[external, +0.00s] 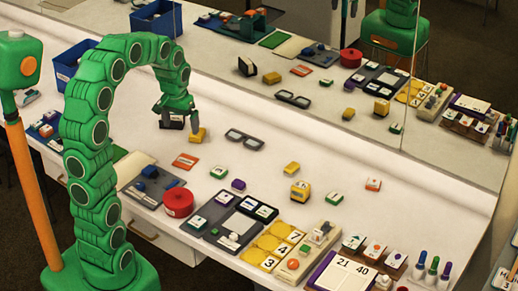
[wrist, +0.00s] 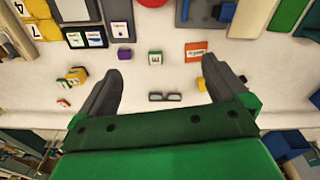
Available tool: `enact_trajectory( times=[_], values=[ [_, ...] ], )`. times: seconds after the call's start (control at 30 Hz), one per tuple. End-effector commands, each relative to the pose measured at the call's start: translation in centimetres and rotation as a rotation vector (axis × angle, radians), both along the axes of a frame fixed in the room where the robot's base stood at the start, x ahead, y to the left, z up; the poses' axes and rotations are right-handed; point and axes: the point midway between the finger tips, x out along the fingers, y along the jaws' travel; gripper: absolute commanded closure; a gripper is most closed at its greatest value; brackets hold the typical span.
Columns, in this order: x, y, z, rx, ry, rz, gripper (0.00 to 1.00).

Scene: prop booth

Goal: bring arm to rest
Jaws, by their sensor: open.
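My green arm (external: 92,150) arches up from its base at the lower left and bends over the white table. My gripper (external: 180,121) points down above the back part of the table. Its dark fingers are spread apart in the wrist view (wrist: 160,70), with nothing held between them. A yellow block (external: 198,135) is close by the gripper in the external view; in the wrist view it shows beside the right finger (wrist: 201,85). A dark block (external: 172,122) is partly hidden behind the fingers.
Black glasses (external: 245,139) lie right of the gripper. An orange card (external: 185,161), a red round tin (external: 178,202) and dark trays (external: 205,220) lie nearer the front. A blue bin (external: 68,65) stands at the back left. A mirror (external: 300,70) runs along the back. The table's right back is clear.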

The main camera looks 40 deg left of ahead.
Motion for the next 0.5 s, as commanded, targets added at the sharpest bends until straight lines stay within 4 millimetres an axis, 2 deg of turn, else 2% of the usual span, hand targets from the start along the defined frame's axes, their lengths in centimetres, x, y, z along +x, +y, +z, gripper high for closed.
enact_trajectory(
  times=[0.2,0.5],
  values=[
    [-5.6,-3.0,1.0,-0.005,0.045,-0.044,0.00],
    [-13.5,-6.1,1.7,-0.007,0.110,-0.097,0.00]
  ],
)
